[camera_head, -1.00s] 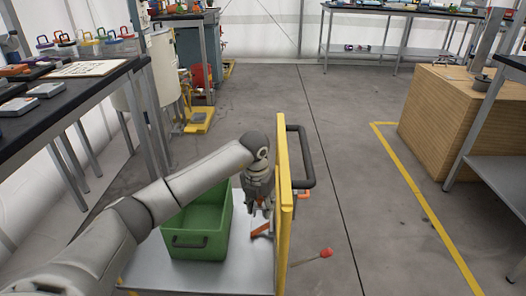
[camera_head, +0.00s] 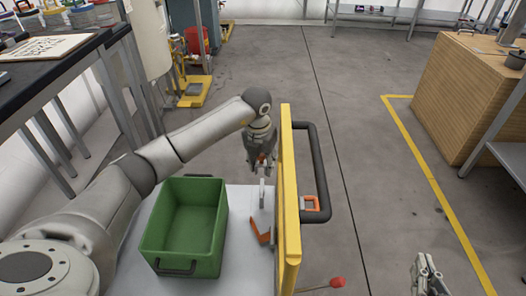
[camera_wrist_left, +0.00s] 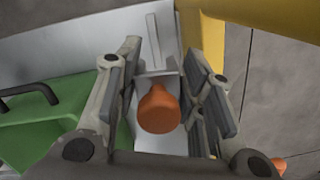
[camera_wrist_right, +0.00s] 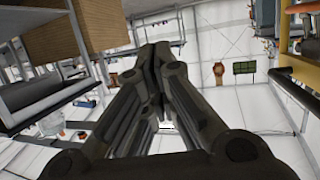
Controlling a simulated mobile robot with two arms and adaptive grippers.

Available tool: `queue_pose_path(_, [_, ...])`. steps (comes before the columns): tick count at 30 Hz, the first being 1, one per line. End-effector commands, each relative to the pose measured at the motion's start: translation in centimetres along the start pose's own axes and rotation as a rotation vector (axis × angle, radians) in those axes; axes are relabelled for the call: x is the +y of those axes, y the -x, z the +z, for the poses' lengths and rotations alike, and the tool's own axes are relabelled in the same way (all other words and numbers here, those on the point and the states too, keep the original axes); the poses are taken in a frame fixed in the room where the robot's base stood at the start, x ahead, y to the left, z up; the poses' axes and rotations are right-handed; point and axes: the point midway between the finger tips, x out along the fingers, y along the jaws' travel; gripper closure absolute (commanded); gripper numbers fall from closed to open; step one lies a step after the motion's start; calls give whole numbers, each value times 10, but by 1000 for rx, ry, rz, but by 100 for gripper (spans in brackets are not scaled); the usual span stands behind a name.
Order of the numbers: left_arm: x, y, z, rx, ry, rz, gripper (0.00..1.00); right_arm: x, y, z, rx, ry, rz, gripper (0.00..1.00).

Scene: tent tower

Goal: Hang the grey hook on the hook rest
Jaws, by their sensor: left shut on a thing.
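My left gripper (camera_head: 262,160) is shut on a tool with an orange handle (camera_wrist_left: 160,108) and a thin grey end (camera_head: 262,193). It holds the tool upright, grey end down, above the cart (camera_head: 238,262), just left of the yellow panel (camera_head: 288,200). In the left wrist view the fingers stand on both sides of the handle. I cannot tell whether this tool is the grey hook. I cannot pick out the hook rest for sure. My right gripper (camera_head: 428,275) is at the lower right, apart from everything. Its fingers are together and empty in the right wrist view (camera_wrist_right: 158,65).
A green crate (camera_head: 152,240) stands on the cart. An orange piece (camera_head: 259,231) lies beside it. A dark handle (camera_head: 322,170) sticks out right of the panel, with an orange-and-grey item (camera_head: 311,203) by it. A red-tipped rod (camera_head: 336,282) is below.

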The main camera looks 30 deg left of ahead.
Motion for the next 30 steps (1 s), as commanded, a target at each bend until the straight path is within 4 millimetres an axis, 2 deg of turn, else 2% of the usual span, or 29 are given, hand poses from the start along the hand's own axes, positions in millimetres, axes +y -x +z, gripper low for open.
queue_pose_path(20, [0,1,0,0,6,1,91,0,0,1,-8,0,0,100])
queue_pose_path(23, [0,1,1,2,18,3,91,0,1,4,-28,0,1,100])
queue_pose_path(30, [0,1,2,8,58,11,91,4,8,26,-140,2,8,100])
